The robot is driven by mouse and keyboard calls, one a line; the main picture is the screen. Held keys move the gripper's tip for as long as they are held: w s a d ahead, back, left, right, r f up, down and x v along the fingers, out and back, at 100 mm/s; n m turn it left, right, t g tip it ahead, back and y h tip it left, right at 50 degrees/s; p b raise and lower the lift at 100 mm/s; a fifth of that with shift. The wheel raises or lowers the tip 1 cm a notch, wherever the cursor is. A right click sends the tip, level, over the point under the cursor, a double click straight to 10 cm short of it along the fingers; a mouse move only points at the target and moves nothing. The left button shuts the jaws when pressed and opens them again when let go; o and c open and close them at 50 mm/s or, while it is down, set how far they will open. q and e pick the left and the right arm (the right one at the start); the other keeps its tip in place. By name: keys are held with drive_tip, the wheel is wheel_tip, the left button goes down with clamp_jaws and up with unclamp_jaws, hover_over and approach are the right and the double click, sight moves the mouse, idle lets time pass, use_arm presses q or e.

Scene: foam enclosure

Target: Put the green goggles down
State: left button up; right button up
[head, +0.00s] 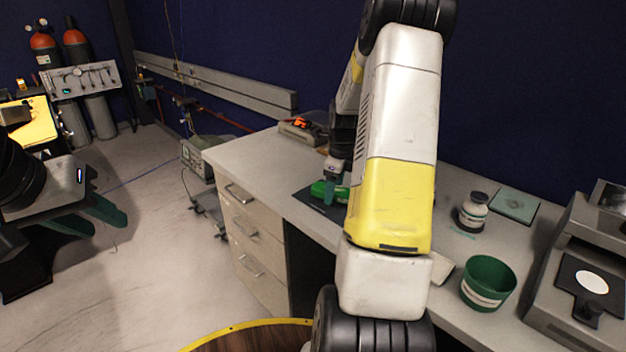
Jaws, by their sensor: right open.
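The green goggles (318,188) lie on a dark mat (312,202) on the grey bench, left of my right arm. My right gripper (331,188) points down over the goggles with its teal fingertips at them. It is open, and the arm hides part of the goggles and mat. Whether a finger still touches the goggles cannot be told. My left gripper (108,226) is at the far left, over the floor and away from the bench. Its green fingers stand apart with nothing between them.
A green pot (488,284), a lidded jar (473,212), a flat green case (514,205) and a grey instrument (583,270) stand on the right of the bench (250,150). A device with orange parts (304,127) sits at its far left corner. The bench's near-left area is clear.

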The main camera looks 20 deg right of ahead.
sight(337, 194)
drive_tip(key=s+a+r+n+t, duration=0.1)
drive_tip(key=s+a+r+n, duration=0.2)
drive_tip(key=r, duration=0.6)
drive_tip(key=s+a+r+n, duration=0.3)
drive_tip(key=r, duration=0.5)
drive_tip(key=s+a+r+n+t+y, duration=0.1)
drive_tip(key=s+a+r+n, duration=0.1)
drive_tip(key=s+a+n, duration=0.6)
drive_tip(key=s+a+r+n+t+y, duration=0.1)
drive_tip(key=s+a+r+n+t, duration=0.1)
drive_tip(key=s+a+n, duration=0.5)
drive_tip(key=shift+s+a+r+n, duration=0.4)
drive_tip(key=shift+s+n, duration=1.75)
drive_tip(key=shift+n, duration=1.15)
drive_tip(key=shift+c, duration=0.2)
